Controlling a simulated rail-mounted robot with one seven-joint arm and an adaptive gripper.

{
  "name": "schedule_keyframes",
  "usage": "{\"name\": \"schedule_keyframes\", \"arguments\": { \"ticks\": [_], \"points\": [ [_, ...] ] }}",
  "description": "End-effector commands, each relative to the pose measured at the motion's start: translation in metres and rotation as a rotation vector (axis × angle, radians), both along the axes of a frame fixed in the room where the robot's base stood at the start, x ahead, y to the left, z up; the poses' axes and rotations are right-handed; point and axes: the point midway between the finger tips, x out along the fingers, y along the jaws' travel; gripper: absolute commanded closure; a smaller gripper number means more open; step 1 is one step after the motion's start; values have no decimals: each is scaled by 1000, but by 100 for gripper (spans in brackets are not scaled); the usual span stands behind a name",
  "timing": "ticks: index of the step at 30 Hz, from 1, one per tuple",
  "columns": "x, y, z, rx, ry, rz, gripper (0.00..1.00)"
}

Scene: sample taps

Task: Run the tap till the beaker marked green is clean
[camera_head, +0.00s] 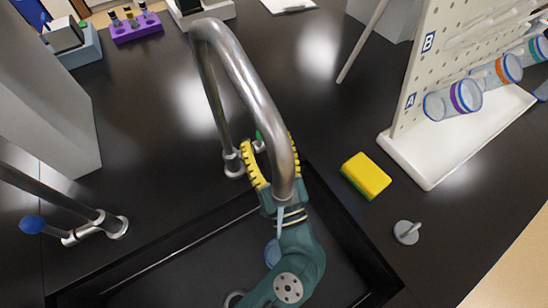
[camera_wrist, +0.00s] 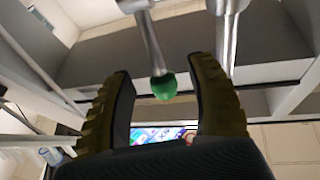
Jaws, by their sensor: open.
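A steel gooseneck tap (camera_head: 243,85) arches over the black sink (camera_head: 190,262). Its lever's green knob (camera_wrist: 164,87) shows between my fingers in the wrist view. My gripper (camera_head: 272,160) is open, with yellow ridged fingers on either side of the knob, partly hidden behind the spout. A pale bluish streak shows below the spout end, perhaps water. A blue-rimmed object (camera_head: 271,253) is in the sink, mostly hidden by my arm; I cannot tell whether it is a beaker or its marking. A clear beaker with a green band (camera_head: 541,46) hangs on the pegboard at the right edge.
The white pegboard (camera_head: 424,83) also holds beakers with purple (camera_head: 464,96) and orange (camera_head: 503,70) bands. A yellow sponge (camera_head: 366,176) and a small metal fitting (camera_head: 406,232) lie right of the sink. A blue-knobbed tap lever (camera_head: 33,224) is at left. A purple rack (camera_head: 136,27) stands behind.

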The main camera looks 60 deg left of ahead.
Motion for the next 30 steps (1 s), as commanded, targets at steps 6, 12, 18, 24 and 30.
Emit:
{"name": "schedule_keyframes", "arguments": {
  "ticks": [6,12,18,24,30],
  "points": [
    [-7,-53,-20,2,2,-10,43],
    [-14,-87,-33,1,0,-5,43],
    [-16,-95,-35,2,-2,-1,43],
    [-16,-95,-35,2,-2,-1,43],
    [-16,-95,-35,2,-2,-1,43]
  ]
}}
